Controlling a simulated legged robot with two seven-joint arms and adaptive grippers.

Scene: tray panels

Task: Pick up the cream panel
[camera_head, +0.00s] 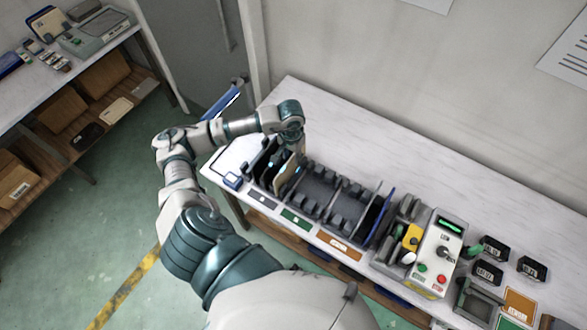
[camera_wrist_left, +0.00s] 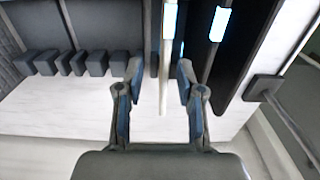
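The cream panel (camera_head: 284,176) stands upright in the left part of a dark slotted rack (camera_head: 318,190) on the bench. My left gripper (camera_head: 300,158) is over the rack at this panel, and its fingers are partly hidden by the wrist in the head view. In the left wrist view the cream panel (camera_wrist_left: 163,92) shows edge-on between the two fingers of my left gripper (camera_wrist_left: 158,78). The fingers are apart, with a gap on each side of the panel. My right gripper is not in view.
Dark panels (camera_head: 264,158) stand close to the left of the cream one. A blue-edged panel (camera_head: 381,218) stands at the rack's right end. A white control box (camera_head: 436,252) and small black boxes (camera_head: 494,248) are further right. The bench behind the rack is clear.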

